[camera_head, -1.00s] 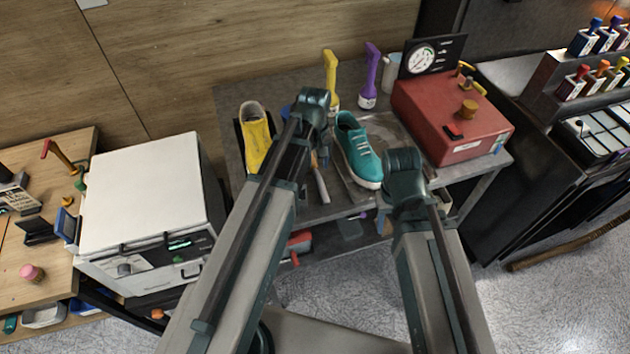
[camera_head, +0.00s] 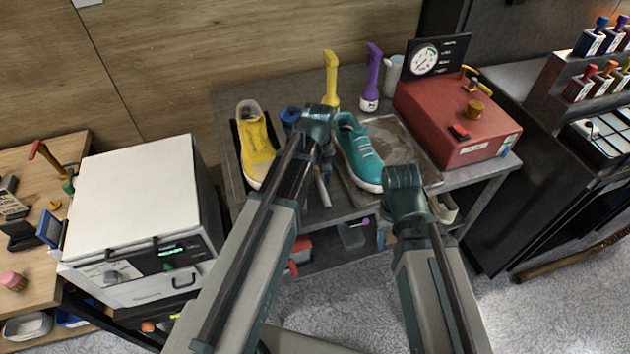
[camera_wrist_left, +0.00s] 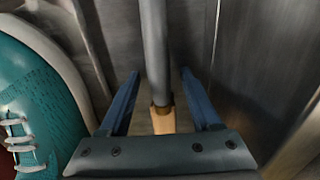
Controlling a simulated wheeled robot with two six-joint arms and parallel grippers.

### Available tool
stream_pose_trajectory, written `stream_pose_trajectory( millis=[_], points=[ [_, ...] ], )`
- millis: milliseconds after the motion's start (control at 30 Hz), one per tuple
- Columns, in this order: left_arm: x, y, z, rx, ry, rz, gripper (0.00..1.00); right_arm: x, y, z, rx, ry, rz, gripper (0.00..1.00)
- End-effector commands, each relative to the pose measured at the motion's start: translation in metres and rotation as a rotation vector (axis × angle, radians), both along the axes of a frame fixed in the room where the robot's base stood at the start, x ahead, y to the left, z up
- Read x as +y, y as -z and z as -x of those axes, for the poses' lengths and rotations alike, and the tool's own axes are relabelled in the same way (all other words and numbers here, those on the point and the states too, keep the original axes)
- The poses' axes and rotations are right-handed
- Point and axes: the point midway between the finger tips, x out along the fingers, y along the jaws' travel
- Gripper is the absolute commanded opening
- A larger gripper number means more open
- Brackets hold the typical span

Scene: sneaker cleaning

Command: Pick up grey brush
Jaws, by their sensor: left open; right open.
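The grey brush shows in the left wrist view as a grey shaft (camera_wrist_left: 153,45) with a wooden part (camera_wrist_left: 163,121) below it. In the head view a short grey length of it (camera_head: 322,190) shows beside my left arm, on the table between the shoes. My left gripper (camera_wrist_left: 160,75) is open, with one blue finger on each side of the brush and gaps on both sides. In the head view my left arm hides the gripper and most of the brush. My right arm's elbow shows at right of the teal shoe; its gripper is hidden.
A teal sneaker (camera_head: 361,152) lies close to the brush, also at left in the wrist view (camera_wrist_left: 35,105). A yellow shoe (camera_head: 256,148) stands left. Yellow (camera_head: 331,80) and purple (camera_head: 371,85) bottles and a red machine (camera_head: 455,115) stand behind and right. A white box (camera_head: 138,200) is left.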

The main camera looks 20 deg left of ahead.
Motion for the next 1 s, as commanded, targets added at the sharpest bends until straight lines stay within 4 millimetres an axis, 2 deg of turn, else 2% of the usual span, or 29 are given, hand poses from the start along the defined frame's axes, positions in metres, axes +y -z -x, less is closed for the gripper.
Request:
stream_pose_trajectory(
  millis=[100,133,467,1000],
  points=[
    [0.0001,-0.0013,0.0001,0.0,0.0,0.0,0.65,0.0,-0.0013,0.0,0.0,0.0,0.0,0.5],
    [0.0001,-0.0013,0.0001,0.0,0.0,0.0,0.61,0.0,-0.0013,0.0,0.0,0.0,0.0,0.5],
    [0.0002,-0.0013,0.0,0.0,0.0,0.0,0.01,0.0,-0.0013,0.0,0.0,0.0,0.0,0.5],
    [0.0002,-0.0069,0.0001,0.0,0.0,0.0,0.0,0.0,-0.0069,0.0,0.0,0.0,0.0,0.5]
  ],
)
